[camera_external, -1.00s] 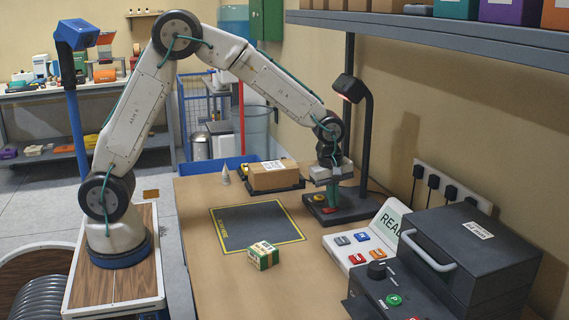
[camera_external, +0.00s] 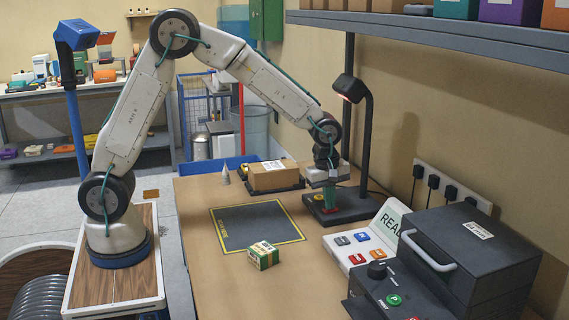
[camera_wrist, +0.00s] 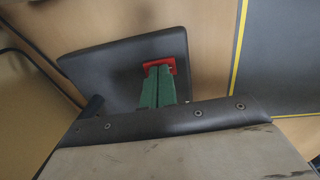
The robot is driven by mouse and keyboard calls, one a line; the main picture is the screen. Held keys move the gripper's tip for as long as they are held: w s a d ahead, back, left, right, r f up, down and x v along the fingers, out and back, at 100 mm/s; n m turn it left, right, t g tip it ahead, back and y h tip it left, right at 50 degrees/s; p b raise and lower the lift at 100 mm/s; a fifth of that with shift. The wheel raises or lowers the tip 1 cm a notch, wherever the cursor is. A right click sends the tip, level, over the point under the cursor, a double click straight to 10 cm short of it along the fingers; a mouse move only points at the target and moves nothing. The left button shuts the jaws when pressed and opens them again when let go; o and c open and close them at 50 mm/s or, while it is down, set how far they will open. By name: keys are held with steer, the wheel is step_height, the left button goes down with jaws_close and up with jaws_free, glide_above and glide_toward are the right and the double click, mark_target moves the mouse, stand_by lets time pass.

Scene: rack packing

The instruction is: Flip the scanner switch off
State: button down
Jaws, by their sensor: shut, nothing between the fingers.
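The scanner is a black post (camera_external: 369,140) on a dark flat base (camera_external: 355,208), with a tilted head (camera_external: 349,87) showing a warm glow underneath. A red switch (camera_wrist: 172,61) sits on the base, partly covered by my fingers in the wrist view. In the external view a little red shows beside and under the fingertips. My gripper (camera_external: 331,208) points down over the base with its green fingers together and nothing between them. In the wrist view the fingertips (camera_wrist: 158,68) overlap the switch. I cannot tell whether they touch it or which way it is set.
A cardboard box (camera_external: 273,176) lies on a black tray behind. A dark mat (camera_external: 250,228) with yellow edging and a small green-and-white box (camera_external: 263,255) lie left and front. A colored-button panel (camera_external: 362,243) and a black machine (camera_external: 470,255) stand at right. A shelf (camera_external: 430,32) hangs above.

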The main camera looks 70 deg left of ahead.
steer(key=shift+s, duration=0.2)
steer(key=shift+r, duration=0.1)
step_height(320, 180, up, 14)
steer(key=s, duration=0.1)
steer(key=shift+s, duration=0.35)
stand_by(0.3)
steer(key=shift+w, duration=0.75)
steer(key=f, duration=0.4)
steer(key=w+f, duration=0.1)
steer(key=f, duration=0.9)
steer(key=shift+w, duration=0.35)
steer(key=shift+f, duration=0.2)
